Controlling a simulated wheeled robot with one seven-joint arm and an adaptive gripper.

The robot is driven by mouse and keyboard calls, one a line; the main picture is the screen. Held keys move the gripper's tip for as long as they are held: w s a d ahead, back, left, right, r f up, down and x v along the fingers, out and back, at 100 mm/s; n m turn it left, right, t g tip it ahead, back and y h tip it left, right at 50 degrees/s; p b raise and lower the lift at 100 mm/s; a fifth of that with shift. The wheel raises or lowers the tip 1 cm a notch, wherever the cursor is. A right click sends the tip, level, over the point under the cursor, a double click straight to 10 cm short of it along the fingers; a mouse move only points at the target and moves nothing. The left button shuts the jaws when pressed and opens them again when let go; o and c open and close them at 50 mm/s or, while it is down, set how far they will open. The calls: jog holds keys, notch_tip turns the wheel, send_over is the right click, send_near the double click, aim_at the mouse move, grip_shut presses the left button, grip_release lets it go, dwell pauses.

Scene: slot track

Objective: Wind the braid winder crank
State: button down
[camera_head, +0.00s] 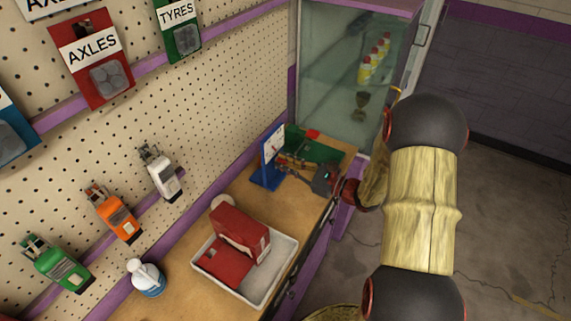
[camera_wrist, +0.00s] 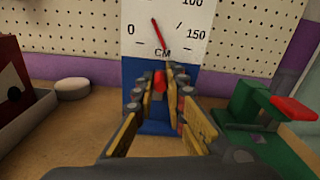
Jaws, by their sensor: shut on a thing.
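The braid winder (camera_head: 273,146) stands on the bench as a blue stand with a white dial. In the wrist view the dial face (camera_wrist: 190,30) reads 0, 100, 150 and CM. Its red needle (camera_wrist: 158,33) points up and slightly left, between the 0 and the 100. My gripper (camera_wrist: 160,78) is in front of the stand, its yellow-padded fingers closed on a small red knob (camera_wrist: 160,82), which looks like the crank handle. The fingers hide most of the crank arm. In the head view my gripper (camera_head: 296,167) is beside the winder, and the knob is too small to make out.
A green device with a red lever (camera_wrist: 293,108) stands right of the winder. A white tray (camera_head: 276,277) holding a red machine is on the near bench. A white-and-blue bottle (camera_head: 147,279) stands further left. A glass cabinet (camera_head: 335,75) closes the far end.

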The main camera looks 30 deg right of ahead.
jog(key=c, duration=1.8)
grip_release()
jog(key=v, duration=1.2)
